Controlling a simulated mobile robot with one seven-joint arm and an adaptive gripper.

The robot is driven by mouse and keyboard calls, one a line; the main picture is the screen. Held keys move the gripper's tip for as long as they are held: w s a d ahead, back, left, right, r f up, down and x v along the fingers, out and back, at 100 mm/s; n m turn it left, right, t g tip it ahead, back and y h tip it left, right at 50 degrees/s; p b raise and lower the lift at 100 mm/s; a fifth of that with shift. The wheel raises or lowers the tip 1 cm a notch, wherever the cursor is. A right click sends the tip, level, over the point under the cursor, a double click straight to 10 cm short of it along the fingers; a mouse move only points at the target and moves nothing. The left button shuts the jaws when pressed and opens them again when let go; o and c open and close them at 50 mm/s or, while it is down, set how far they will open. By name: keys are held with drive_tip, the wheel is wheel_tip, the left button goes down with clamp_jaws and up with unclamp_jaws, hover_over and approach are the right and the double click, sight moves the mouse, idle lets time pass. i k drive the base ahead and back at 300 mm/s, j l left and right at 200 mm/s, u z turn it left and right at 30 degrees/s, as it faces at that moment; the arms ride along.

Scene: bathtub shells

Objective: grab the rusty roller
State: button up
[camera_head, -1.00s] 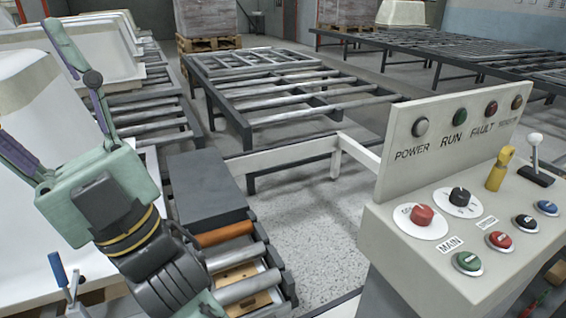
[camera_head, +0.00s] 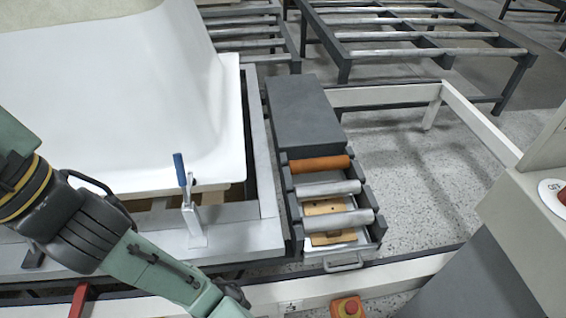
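The rusty roller (camera_head: 320,163) is an orange-brown cylinder lying across a short dark conveyor frame, right of centre in the head view. It sits between a dark grey cover block behind it and two silver rollers in front of it. My green arm crosses the lower left of the view, left of and nearer than the roller. My gripper's fingers are not in this view, so their state is hidden.
A dark grey block (camera_head: 303,112) stands behind the roller. A silver roller (camera_head: 328,188) lies just in front. A white bathtub shell (camera_head: 130,90) and a blue-handled clamp (camera_head: 181,170) are at left. A control console (camera_head: 540,190) is at right. Speckled floor lies between.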

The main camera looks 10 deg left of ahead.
sight(342, 162)
drive_tip(key=i+l+z, duration=0.1)
drive_tip(key=l, duration=0.3)
drive_tip(key=i+l+z, duration=0.1)
drive_tip(key=i+l, duration=0.15)
drive_tip(key=l, duration=0.15)
drive_tip(key=i+l+z, duration=0.1)
drive_tip(key=l, duration=0.3)
drive_tip(key=i, duration=0.05)
